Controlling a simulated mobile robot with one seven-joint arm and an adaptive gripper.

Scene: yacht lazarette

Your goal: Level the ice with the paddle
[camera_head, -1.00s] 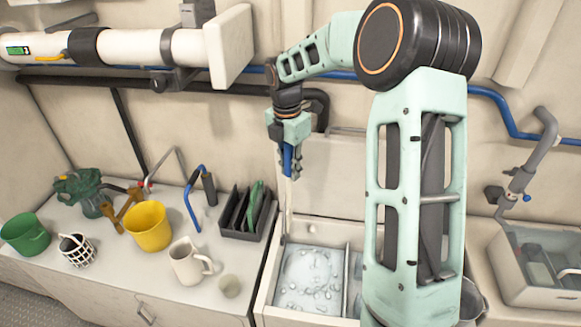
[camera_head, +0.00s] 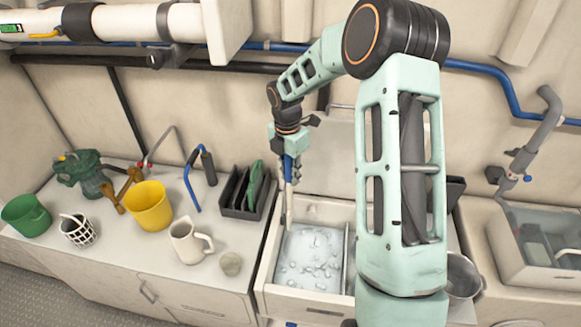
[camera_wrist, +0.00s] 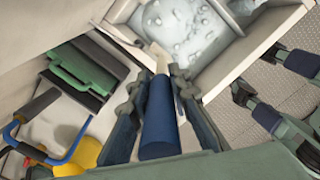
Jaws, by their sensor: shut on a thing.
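My gripper (camera_head: 288,155) is shut on the blue handle of the paddle (camera_head: 288,205), which hangs upright with its pale lower part pointing down. In the wrist view the blue handle (camera_wrist: 160,125) lies between the fingers, and the pale part runs toward the ice. The ice (camera_head: 310,258) is a pale, lumpy bed in the left compartment of the open ice box (camera_head: 312,302). It also shows in the wrist view (camera_wrist: 180,32). The paddle's lower end is at the back left corner of that compartment; I cannot tell whether it touches the ice.
A metal pot (camera_head: 462,275) and a sink (camera_head: 540,245) are right.

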